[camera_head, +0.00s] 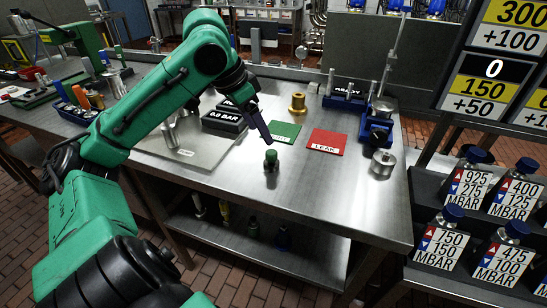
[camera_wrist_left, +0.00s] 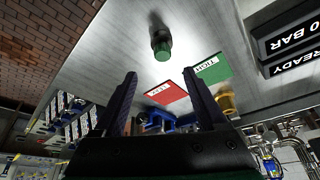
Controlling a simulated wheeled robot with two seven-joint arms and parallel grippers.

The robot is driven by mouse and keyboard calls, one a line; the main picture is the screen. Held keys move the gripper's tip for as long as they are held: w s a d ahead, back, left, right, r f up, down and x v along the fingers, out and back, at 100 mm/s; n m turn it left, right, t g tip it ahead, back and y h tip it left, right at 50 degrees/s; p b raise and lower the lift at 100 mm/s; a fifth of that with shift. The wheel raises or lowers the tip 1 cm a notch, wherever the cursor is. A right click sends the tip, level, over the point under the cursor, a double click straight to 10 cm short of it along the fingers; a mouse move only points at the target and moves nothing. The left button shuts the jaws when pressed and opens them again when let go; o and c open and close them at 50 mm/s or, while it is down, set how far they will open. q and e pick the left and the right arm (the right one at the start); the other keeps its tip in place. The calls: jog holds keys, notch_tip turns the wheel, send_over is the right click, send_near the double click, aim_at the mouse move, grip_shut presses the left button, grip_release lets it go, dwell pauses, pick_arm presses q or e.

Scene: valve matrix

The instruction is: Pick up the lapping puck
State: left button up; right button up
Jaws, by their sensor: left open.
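A short silver metal cylinder with a small knob on top (camera_head: 383,163), which looks like the lapping puck, stands at the right end of the steel bench (camera_head: 330,195). My left gripper (camera_head: 269,138) is open and empty above the middle of the bench, well to the left of that cylinder and apart from it. In the left wrist view the two fingers (camera_wrist_left: 160,74) are spread wide with nothing between them. A small green-topped part (camera_head: 271,160) stands upright just below the fingertips in the head view; it also shows beyond them in the left wrist view (camera_wrist_left: 161,46).
A red LEAK plate (camera_head: 326,142) and a green plate (camera_head: 285,132) lie flat behind the green-topped part. A brass piece (camera_head: 297,103) and a blue fixture (camera_head: 377,128) stand farther back. Black racks with blue-capped weights (camera_head: 448,240) are at the right. The front right bench top is clear.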

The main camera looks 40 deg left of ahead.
aim_at(271, 152)
pick_arm(q)
jog(key=x, duration=0.4)
jog(key=shift+f, duration=0.15)
jog(key=x, duration=0.5)
jog(key=shift+w+a+f, duration=0.15)
jog(key=shift+w+f, duration=0.25)
jog(key=shift+f, duration=0.2)
jog(key=c, duration=0.9)
grip_shut()
pick_arm(e)
jog(key=shift+s+r, duration=0.1)
jog(key=shift+s, duration=0.2)
